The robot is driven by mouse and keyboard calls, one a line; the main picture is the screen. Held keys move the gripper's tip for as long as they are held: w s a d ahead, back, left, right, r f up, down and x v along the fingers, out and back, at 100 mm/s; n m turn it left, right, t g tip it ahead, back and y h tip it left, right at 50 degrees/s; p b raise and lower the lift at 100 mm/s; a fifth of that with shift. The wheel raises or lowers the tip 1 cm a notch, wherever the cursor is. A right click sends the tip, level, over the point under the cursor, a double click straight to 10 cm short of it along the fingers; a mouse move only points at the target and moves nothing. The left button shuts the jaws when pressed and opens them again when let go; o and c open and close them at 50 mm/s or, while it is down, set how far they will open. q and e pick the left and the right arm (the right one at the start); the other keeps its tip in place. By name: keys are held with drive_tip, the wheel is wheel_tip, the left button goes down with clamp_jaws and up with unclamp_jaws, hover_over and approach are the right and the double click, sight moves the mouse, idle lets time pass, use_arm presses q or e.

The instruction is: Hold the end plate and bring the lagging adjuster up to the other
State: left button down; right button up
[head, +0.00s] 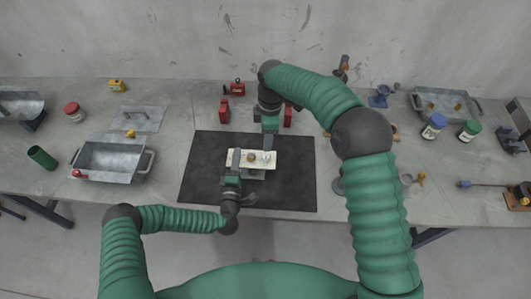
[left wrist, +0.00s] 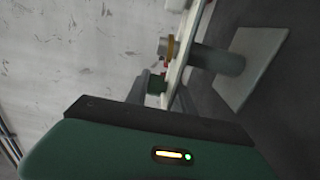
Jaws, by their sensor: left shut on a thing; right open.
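A pale end plate (head: 245,166) stands over the black mat, raised on a grey post (left wrist: 222,62) with a square foot (left wrist: 252,68), seen in the left wrist view. On the plate are a brass-coloured adjuster (head: 251,156) and a paler one (head: 267,156); I cannot tell which lags. The brass one also shows in the left wrist view (left wrist: 167,47). My left gripper (head: 235,160) is shut on the plate's left part. My right gripper (head: 269,142) is open above the plate's far edge, close to the paler adjuster; its fingertips are partly hidden.
The black mat (head: 205,180) is otherwise clear. A metal tray (head: 110,174) stands at left and another (head: 446,92) at back right. Red blocks (head: 224,110) stand behind the mat. Jars, including a blue-capped one (head: 434,126), stand at right.

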sight(266, 155)
drive_tip(key=f+n, duration=0.2)
drive_tip(key=f, duration=0.1)
drive_tip(key=f+n, duration=0.3)
drive_tip(key=f, duration=0.1)
drive_tip(key=f+n, duration=0.2)
drive_tip(key=f, duration=0.2)
drive_tip(key=shift+w+a+f+h, duration=0.1)
drive_tip(key=shift+w+a+h, duration=0.1)
drive_tip(key=shift+w+h, duration=0.1)
clamp_jaws()
